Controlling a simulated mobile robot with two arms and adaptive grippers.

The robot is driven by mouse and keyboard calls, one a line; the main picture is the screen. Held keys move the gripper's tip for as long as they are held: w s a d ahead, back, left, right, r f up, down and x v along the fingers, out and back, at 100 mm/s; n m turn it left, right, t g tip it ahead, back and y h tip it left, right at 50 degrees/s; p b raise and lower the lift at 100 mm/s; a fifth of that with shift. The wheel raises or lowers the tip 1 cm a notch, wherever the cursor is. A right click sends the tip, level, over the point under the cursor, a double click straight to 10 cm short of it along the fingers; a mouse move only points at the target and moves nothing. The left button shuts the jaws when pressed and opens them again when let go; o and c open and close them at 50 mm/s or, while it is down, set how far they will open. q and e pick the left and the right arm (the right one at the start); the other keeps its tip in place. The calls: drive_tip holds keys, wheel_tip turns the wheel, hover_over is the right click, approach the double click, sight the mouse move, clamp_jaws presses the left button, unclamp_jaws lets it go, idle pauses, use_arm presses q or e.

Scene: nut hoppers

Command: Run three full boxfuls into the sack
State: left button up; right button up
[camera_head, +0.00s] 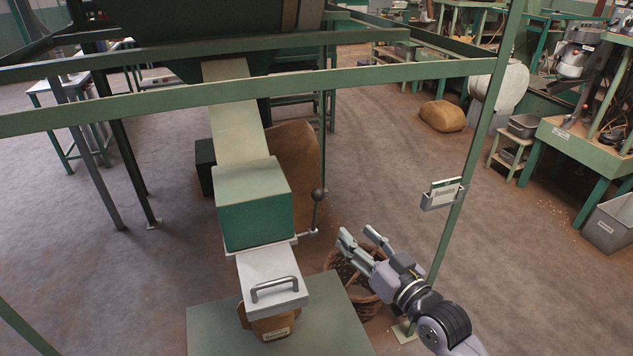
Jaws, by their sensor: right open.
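The green box (256,217) sits at the lower end of a pale chute (236,118) that comes down from the dark hopper (190,30). A white slide plate with a grey handle (275,290) sticks out towards me below the box. My right gripper (359,236) is open and empty, right of the box and below the lever knob, apart from both. My left gripper is not in view.
A green frame (260,88) crosses above the chute, with a post (470,160) carrying a card holder (442,193) at right. A wicker basket (347,277) stands behind my right gripper. A large brown sack (296,160) stands behind the box. The floor at centre right is clear.

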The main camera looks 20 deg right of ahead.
sight(321, 200)
drive_tip(key=p+x, duration=0.2)
drive_tip(key=x, duration=1.4)
drive_tip(key=shift+w+a, duration=0.25)
drive_tip(key=shift+w, duration=0.05)
drive_tip(key=shift+c, duration=0.4)
clamp_jaws()
